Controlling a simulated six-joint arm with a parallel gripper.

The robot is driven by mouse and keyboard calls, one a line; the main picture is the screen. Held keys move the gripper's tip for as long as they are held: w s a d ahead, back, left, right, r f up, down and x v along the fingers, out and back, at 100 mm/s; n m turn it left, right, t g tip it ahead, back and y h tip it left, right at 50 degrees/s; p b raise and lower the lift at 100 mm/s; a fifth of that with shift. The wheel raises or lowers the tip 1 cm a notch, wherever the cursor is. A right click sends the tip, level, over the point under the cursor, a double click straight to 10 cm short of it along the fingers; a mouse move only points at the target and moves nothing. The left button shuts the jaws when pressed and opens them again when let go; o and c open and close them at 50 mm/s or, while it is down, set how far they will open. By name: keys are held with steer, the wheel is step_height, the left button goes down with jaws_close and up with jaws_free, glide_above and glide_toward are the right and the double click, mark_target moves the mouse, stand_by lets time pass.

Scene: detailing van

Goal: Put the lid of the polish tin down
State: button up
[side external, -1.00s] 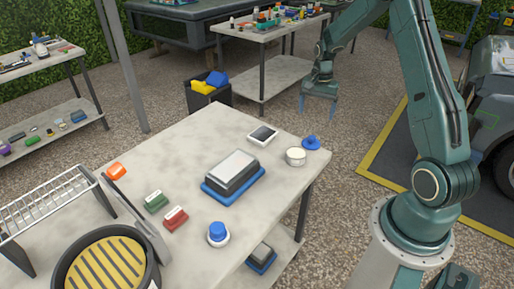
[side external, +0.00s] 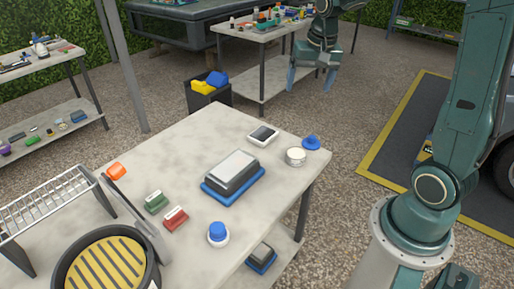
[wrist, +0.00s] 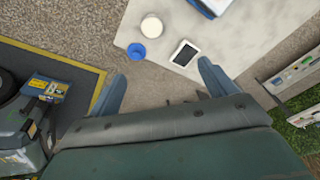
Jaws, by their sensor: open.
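A blue lid with a raised knob (side external: 310,143) lies on the table near its right corner, close beside a round pale tin (side external: 295,157). In the wrist view the blue lid (wrist: 137,52) is near the table edge, beside the pale tin (wrist: 151,27). I cannot tell whether lid and tin touch. My gripper (side external: 310,79) is open and empty, up in the air beyond the table's far right corner, away from the lid. In the wrist view its two fingers (wrist: 162,76) are spread apart with nothing between them.
A white-framed device with a dark screen (side external: 263,135) lies left of the tin. A grey block on a blue base (side external: 233,176), a blue-topped white container (side external: 218,235) and green and red blocks share the table (side external: 190,150). A dark bin (side external: 207,97) stands behind.

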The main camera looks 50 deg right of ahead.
steer(key=s+a+r+n+t, duration=0.1)
steer(key=s+a+r+n, duration=0.2)
steer(key=s+a, duration=0.4)
steer(key=s+a+r+n+t, duration=0.2)
steer(key=s+a+n, duration=0.4)
steer(key=s, duration=0.4)
steer(key=shift+s+a+r+t+y, duration=0.3)
steer(key=shift+a+r+y, duration=0.1)
steer(key=shift+a+r, duration=0.3)
